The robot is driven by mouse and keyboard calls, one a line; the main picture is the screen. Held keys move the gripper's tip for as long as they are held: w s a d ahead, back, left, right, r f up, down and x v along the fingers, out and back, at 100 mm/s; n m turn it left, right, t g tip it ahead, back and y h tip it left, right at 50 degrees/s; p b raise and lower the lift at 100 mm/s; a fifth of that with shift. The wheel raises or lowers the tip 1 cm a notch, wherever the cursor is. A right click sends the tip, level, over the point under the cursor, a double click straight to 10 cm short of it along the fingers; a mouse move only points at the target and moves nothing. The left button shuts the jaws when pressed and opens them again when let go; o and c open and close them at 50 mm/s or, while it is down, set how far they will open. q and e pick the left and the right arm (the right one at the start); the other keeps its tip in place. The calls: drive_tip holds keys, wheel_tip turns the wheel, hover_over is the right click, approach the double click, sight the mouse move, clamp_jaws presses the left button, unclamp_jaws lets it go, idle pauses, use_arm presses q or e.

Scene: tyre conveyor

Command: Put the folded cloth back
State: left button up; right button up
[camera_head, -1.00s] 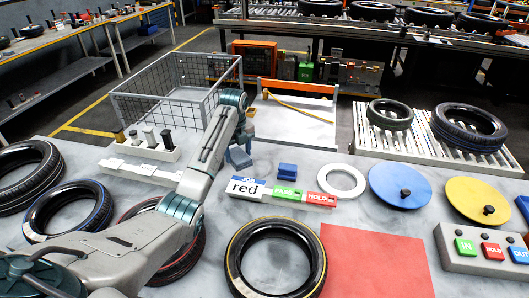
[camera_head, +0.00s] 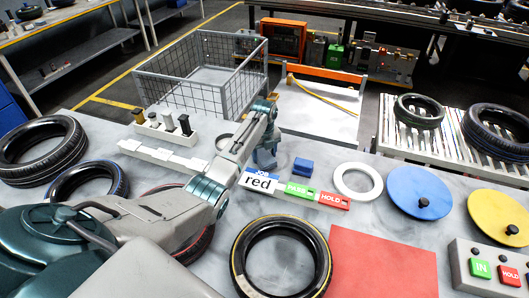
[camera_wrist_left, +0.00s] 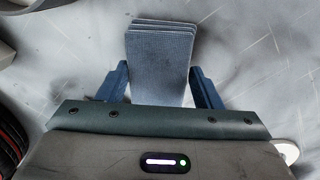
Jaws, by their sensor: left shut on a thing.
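The folded cloth (camera_wrist_left: 160,60) is a grey-blue stack of several flat layers in the left wrist view. My left gripper (camera_wrist_left: 163,88) has one dark blue finger on each side of it and is shut on it. In the head view my left gripper (camera_head: 264,158) is low over the grey table, behind the "red" label and left of a small blue block (camera_head: 303,166). The cloth cannot be made out clearly there. My right gripper is not in view.
A wire basket (camera_head: 190,85) and a white rack with several upright pieces (camera_head: 160,152) stand behind my left arm. Tyres lie at left and at front centre (camera_head: 240,262). A red mat (camera_head: 380,265), white ring (camera_head: 376,181) and blue disc (camera_head: 400,190) lie to the right.

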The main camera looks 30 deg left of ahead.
sight(264, 155)
use_arm(q)
drive_tip(key=shift+f, duration=0.15)
drive_tip(key=o, duration=0.9)
drive_tip(key=shift+f, duration=0.1)
drive_tip(key=shift+o, duration=0.2)
drive_tip(key=shift+r, duration=0.35)
wheel_tip(264, 155, up, 12)
drive_tip(key=b, duration=0.3)
drive_tip(key=shift+f+b, duration=0.2)
drive_tip(key=shift+b, duration=0.2)
